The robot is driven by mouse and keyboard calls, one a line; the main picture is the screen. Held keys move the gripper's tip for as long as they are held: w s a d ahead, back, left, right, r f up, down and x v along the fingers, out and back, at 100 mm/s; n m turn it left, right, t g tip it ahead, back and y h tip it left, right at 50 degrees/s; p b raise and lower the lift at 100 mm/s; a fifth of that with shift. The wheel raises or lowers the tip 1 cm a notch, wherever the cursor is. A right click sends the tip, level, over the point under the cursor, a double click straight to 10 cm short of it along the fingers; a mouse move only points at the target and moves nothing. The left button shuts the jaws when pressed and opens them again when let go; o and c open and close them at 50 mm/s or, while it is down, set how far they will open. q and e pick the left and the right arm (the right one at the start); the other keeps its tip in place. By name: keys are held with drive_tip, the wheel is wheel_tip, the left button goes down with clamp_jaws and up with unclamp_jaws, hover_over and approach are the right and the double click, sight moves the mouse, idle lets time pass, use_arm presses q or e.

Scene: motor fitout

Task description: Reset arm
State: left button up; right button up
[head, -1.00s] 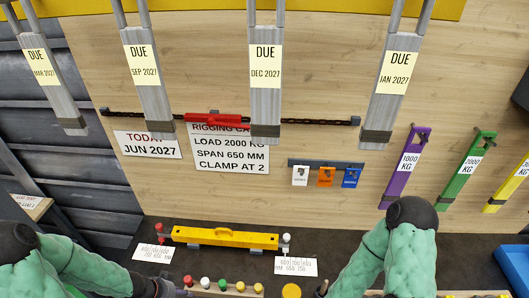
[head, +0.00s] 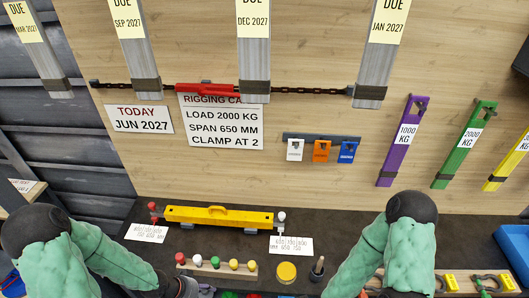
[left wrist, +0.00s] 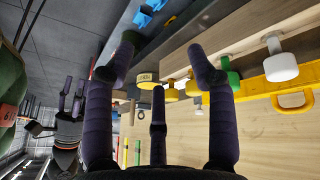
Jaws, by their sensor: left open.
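My left gripper (head: 188,286) is at the bottom of the head view, in front of the rack of coloured knobs (head: 180,268). In the left wrist view its dark fingers (left wrist: 165,75) are spread wide with nothing between them. My right arm comes in at the right of the head view, and its gripper is below the picture edge. A dark gripper (left wrist: 70,105), apparently my right one, shows small at the left of the left wrist view. Its jaw state is unclear.
A yellow bar (head: 218,218) lies on the dark bench beside a white-topped post (head: 281,216). A yellow round can (head: 286,272) stands nearby. A chain with a red piece (head: 205,87) hangs on the wooden board, with purple (head: 403,145) and green (head: 463,145) slings to the right.

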use_arm(q)
drive_tip(key=s+d+f+n+b, duration=0.2)
drive_tip(key=d+f+n+b, duration=0.1)
drive_tip(key=f+b, duration=0.3)
drive_tip(key=s+d+f+n+g+b, duration=0.1)
drive_tip(key=s+d+f+n+b, duration=0.1)
drive_tip(key=f+b, duration=0.4)
drive_tip(key=s+d+f+n+g+b, duration=0.1)
drive_tip(key=s+d+f+n+b, duration=0.2)
drive_tip(key=f, duration=1)
drive_tip(key=d+b, duration=0.3)
drive_tip(key=shift+s+f+n+y, duration=0.25)
drive_tip(key=shift+s+n+y, duration=0.05)
